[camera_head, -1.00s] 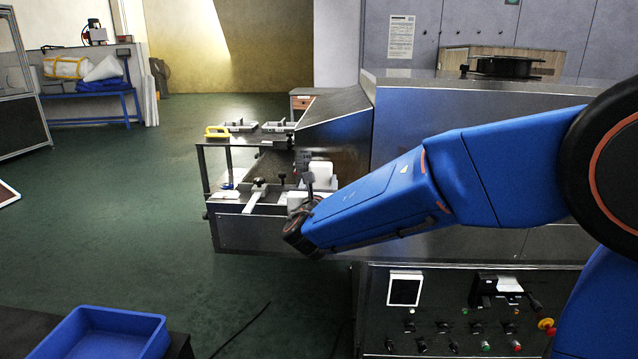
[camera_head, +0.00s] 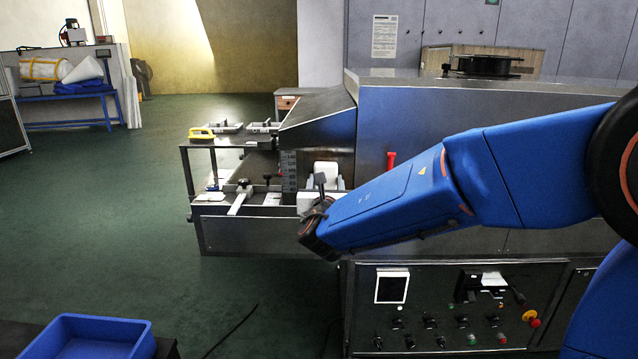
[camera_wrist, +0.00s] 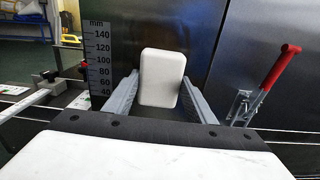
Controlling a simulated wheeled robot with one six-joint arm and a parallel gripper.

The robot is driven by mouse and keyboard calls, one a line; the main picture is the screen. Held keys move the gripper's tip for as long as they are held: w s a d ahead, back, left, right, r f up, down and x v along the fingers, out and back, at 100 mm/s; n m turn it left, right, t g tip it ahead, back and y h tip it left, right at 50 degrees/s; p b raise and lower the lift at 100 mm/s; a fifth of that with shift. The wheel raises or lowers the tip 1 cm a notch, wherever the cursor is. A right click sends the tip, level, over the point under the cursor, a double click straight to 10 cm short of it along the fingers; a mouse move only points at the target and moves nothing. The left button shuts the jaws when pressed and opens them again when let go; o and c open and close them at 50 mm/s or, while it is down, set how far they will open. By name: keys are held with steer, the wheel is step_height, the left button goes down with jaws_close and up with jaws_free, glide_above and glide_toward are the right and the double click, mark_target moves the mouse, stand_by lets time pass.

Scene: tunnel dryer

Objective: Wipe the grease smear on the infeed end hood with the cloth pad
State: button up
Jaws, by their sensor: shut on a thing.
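My gripper (camera_wrist: 160,92) has its two grey fingers on either side of a white, rounded block, which I take to be the cloth pad (camera_wrist: 162,70). It is shut on the pad and holds it upright. In the head view the pad (camera_head: 327,169) shows small in front of the machine's left end, beyond my blue arm. The steel infeed end hood (camera_head: 322,132) has a sloping top there. Its steel panel (camera_wrist: 225,50) fills the wrist view behind the pad. I cannot make out the grease smear. I cannot tell whether the pad touches the steel.
A red-handled toggle clamp (camera_wrist: 275,75) stands right of the pad. A millimetre scale (camera_wrist: 100,60) stands left of it. The infeed table (camera_head: 250,225) has guide clamps and a rail. A control panel (camera_head: 440,310) is below my arm. Open floor lies left.

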mark_target(331, 167)
steer(key=shift+s+d, duration=0.15)
steer(key=shift+d, duration=2.25)
steer(key=shift+r, duration=1.1)
steer(key=shift+w+a, duration=0.15)
steer(key=shift+a, duration=2.5)
steer(key=shift+w+a, duration=0.1)
steer(key=shift+a, duration=2.55)
steer(key=shift+w+r, duration=0.1)
steer(key=shift+r, duration=0.95)
steer(key=shift+s+d+f, duration=0.1)
steer(key=shift+s+d, duration=0.05)
steer(key=shift+d, duration=1.65)
steer(key=shift+s+d, duration=0.1)
steer(key=shift+d, duration=3.4)
steer(key=shift+s+a, duration=0.1)
steer(key=shift+s, duration=2.8)
